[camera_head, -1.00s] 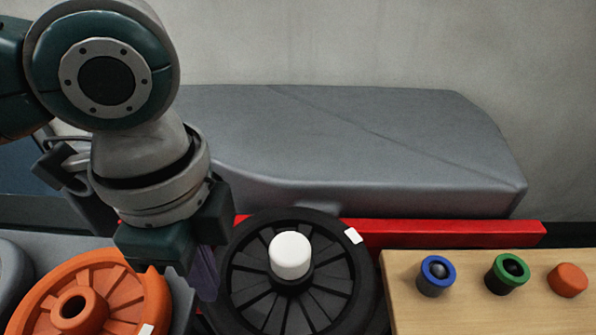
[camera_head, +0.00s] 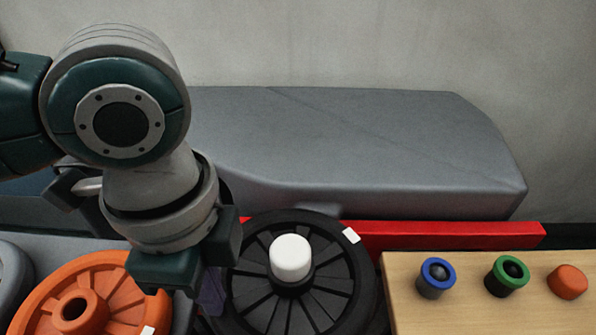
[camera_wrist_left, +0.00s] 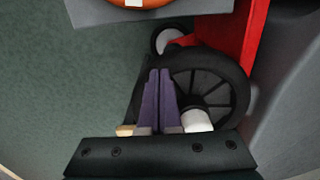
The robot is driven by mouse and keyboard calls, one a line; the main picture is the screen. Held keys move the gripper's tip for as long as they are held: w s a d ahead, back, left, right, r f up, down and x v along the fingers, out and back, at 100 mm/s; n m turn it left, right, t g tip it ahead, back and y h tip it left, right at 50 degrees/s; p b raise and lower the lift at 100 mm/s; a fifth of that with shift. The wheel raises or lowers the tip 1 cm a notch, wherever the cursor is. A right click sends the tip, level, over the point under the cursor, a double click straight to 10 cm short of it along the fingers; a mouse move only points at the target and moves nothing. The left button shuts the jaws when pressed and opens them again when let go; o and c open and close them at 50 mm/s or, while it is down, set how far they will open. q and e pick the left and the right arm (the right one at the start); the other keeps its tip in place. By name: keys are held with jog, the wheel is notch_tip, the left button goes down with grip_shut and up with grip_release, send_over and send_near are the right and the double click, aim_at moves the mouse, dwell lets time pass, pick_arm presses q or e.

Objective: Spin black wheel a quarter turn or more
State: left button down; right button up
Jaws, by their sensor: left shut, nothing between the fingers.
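The black wheel (camera_head: 332,284) has spokes, a white knob (camera_head: 291,257) at its hub and a white mark (camera_head: 351,235) at the upper right of its rim. In the left wrist view, the wheel (camera_wrist_left: 234,75) is partly hidden by the fingers. My left gripper (camera_head: 210,296) is shut and empty, at the left edge of the black wheel in the head view. Its purple fingers (camera_wrist_left: 160,95) lie together in the wrist view, beside the white knob (camera_wrist_left: 197,120). I cannot tell whether they touch the wheel. My right gripper is not in view.
An orange wheel (camera_head: 110,289) sits left of the black one. A wooden board (camera_head: 450,315) at the right bears a blue-ringed piece (camera_head: 436,277), a green-ringed piece (camera_head: 508,276) and an orange cap (camera_head: 568,281). A red bar (camera_head: 440,235) and a grey housing (camera_head: 360,140) lie behind.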

aim_at(235, 334)
pick_arm(q)
jog(key=shift+s+d+r, duration=0.2)
jog(key=shift+s+d, duration=0.1)
jog(key=shift+s, duration=0.15)
jog(key=shift+s+d+p, duration=0.1)
jog(key=shift+s+p, duration=0.1)
jog(key=shift+p, duration=0.1)
jog(key=shift+f, duration=0.15)
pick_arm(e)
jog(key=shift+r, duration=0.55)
pick_arm(q)
jog(key=shift+s+d+p, duration=0.5)
jog(key=shift+s+d, duration=0.05)
jog(key=shift+s+d+f, duration=0.1)
jog(key=shift+s+d, duration=0.05)
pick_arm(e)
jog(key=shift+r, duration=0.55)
